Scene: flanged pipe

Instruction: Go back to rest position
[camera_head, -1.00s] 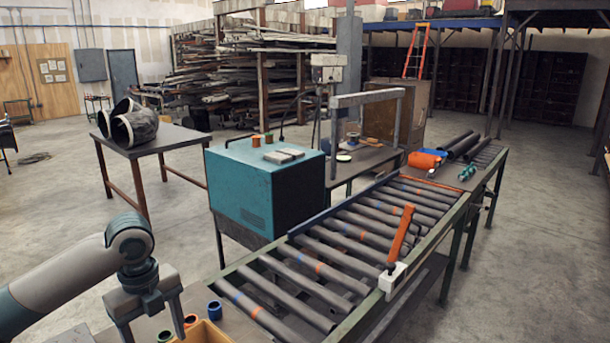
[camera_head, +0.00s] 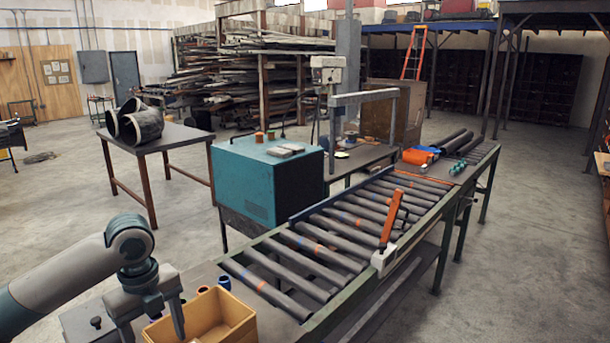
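My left gripper (camera_head: 150,322) is at the lower left, at the end of my grey arm. Its two fingers point down and stand apart, with nothing visible between them. It is beside a yellow open box (camera_head: 232,318), with the right finger in front of the box's left part. The fingertips are close to the bottom edge of the picture. My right gripper is not in view.
A roller conveyor (camera_head: 345,235) with an orange lever (camera_head: 391,217) runs to the back right. A teal cabinet (camera_head: 262,180) stands behind it. Small blue pieces (camera_head: 224,282) lie near the box. Large pipe pieces (camera_head: 142,124) lie on a dark table. Floor is open at right.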

